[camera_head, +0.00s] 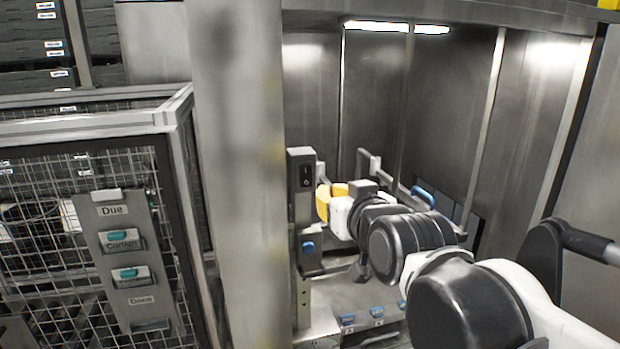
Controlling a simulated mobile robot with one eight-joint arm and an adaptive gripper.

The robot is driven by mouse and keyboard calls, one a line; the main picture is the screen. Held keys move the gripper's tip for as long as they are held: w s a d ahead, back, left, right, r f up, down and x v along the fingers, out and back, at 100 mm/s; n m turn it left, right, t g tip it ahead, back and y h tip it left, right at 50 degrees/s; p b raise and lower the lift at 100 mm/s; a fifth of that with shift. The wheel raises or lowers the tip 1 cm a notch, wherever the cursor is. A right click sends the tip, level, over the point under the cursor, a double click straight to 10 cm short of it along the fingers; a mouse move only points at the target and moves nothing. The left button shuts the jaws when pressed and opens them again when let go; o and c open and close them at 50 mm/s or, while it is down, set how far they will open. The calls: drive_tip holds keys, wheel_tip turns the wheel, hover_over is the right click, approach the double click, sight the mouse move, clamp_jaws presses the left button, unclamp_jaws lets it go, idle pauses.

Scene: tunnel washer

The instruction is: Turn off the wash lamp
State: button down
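The wash lamp (376,26) shows as bright strips at the top of the steel washer bay, and it is lit. A dark switch box (304,176) with a small switch on its face is mounted at the bay's left side, behind the steel post. My gripper (330,197), with yellow fingers, is just right of the switch box, close to its lower part. Whether it touches the box I cannot tell. My wrist and arm hide part of the gripper, and the finger gap is not clear.
A broad steel post (240,180) stands left of the bay. Left of it is a wire mesh cage (60,230) with a label board (125,262) reading Due and Done. A low shelf (350,300) with blue-marked pieces lies below my arm. A blue handle (423,196) is behind it.

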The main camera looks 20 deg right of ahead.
sight(309, 179)
drive_tip(key=shift+w, duration=0.1)
drive_tip(key=p+x, duration=0.2)
drive_tip(key=x, duration=1.1)
drive_tip(key=shift+w, duration=0.25)
drive_tip(key=shift+w+a+f, duration=0.1)
drive_tip(key=shift+w, duration=0.05)
